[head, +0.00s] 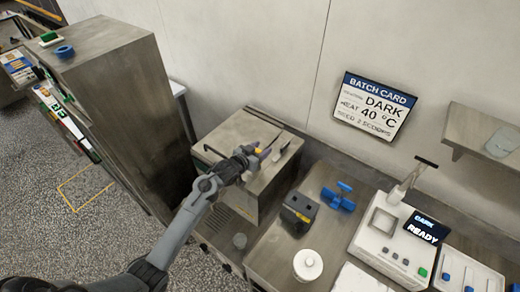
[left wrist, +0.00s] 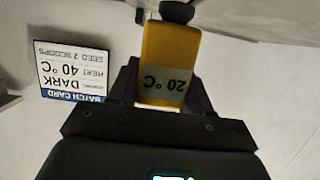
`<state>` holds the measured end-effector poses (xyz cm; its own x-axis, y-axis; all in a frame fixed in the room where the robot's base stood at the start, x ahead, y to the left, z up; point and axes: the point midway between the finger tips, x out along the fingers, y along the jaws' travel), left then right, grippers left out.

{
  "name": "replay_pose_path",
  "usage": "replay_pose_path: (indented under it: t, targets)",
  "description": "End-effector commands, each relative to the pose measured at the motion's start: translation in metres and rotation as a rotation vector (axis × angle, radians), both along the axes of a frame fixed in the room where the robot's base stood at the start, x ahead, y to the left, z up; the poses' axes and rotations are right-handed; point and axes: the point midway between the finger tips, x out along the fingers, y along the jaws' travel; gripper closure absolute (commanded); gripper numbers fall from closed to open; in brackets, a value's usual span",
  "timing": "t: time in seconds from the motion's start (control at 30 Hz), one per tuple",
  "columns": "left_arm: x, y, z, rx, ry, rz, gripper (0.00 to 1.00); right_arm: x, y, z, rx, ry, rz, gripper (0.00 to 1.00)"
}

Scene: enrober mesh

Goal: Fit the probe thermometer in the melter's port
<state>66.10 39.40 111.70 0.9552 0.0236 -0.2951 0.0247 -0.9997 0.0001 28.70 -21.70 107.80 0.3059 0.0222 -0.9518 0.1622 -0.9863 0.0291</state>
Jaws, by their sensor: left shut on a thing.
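The probe thermometer (left wrist: 170,55) is a yellow block with a grey display reading 20 °C, upside down in the left wrist view. My left gripper (left wrist: 162,95) is shut on it, one dark finger on each side. A dark round part shows at its far end, near a pale grey surface. My right gripper is out of view.
A tall steel cabinet (head: 115,85) stands left of my arm. Right of the steel unit are a dark block with holes (head: 299,212), a blue-handled object (head: 340,197), a white lidded pot (head: 307,265) and a white machine reading DARK READY (head: 385,240). A batch card (head: 374,105) hangs behind.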

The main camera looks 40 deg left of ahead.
Motion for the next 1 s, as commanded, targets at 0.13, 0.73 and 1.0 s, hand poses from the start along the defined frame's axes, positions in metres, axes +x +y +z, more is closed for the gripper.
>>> replay_pose_path:
  t: [0.13, 0.73, 1.0]
  targets:
    - [0.0000, 0.0001, -0.0043, 0.000, -0.001, 0.000, 0.83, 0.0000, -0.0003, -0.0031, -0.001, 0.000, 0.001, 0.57]
    - [0.0000, 0.0002, -0.0102, 0.000, 0.000, 0.000, 0.22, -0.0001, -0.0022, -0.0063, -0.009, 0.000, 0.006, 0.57]
    - [-0.0023, 0.0002, -0.0102, 0.000, 0.001, 0.000, 0.22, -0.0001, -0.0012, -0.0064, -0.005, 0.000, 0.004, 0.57]
